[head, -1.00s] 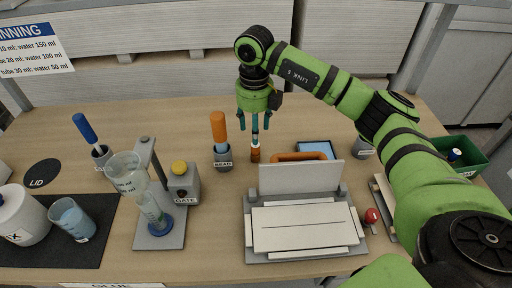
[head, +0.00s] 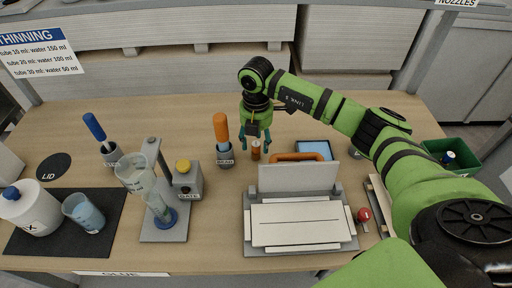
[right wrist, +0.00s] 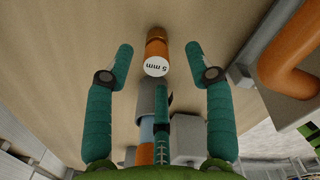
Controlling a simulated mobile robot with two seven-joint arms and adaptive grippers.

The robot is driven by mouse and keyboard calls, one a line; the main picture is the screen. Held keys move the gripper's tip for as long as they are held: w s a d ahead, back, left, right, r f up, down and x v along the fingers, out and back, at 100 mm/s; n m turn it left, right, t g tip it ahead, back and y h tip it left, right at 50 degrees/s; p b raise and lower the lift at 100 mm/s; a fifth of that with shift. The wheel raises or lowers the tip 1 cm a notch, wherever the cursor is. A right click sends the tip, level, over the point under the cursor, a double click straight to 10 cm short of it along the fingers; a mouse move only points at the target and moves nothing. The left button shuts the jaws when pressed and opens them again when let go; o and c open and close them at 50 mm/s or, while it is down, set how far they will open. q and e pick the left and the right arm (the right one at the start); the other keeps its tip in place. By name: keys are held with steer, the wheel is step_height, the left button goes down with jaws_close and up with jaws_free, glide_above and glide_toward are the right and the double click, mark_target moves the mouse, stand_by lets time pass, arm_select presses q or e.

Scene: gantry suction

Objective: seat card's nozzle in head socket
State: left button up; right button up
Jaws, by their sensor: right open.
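A small orange cylinder (head: 256,149), which looks like a nozzle, stands on the table behind the press-like device. In the right wrist view this nozzle (right wrist: 156,50) has a white end marked "5 mm". My right gripper (head: 256,141) is open and empty just above it. I cannot make out the head socket. My left gripper is not in view.
A BEAD holder (head: 225,160) with an orange-handled tool stands left of the nozzle. The press-like device (head: 299,225) with an orange handle (head: 297,156) is close in front. A green bin (head: 465,158) is at right. Bare table lies behind the nozzle.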

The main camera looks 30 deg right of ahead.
mark_target(256, 144)
step_height(256, 144, down, 3)
steer(key=shift+w+f+p, duration=0.15)
steer(key=shift+p, duration=0.2)
jaws_close()
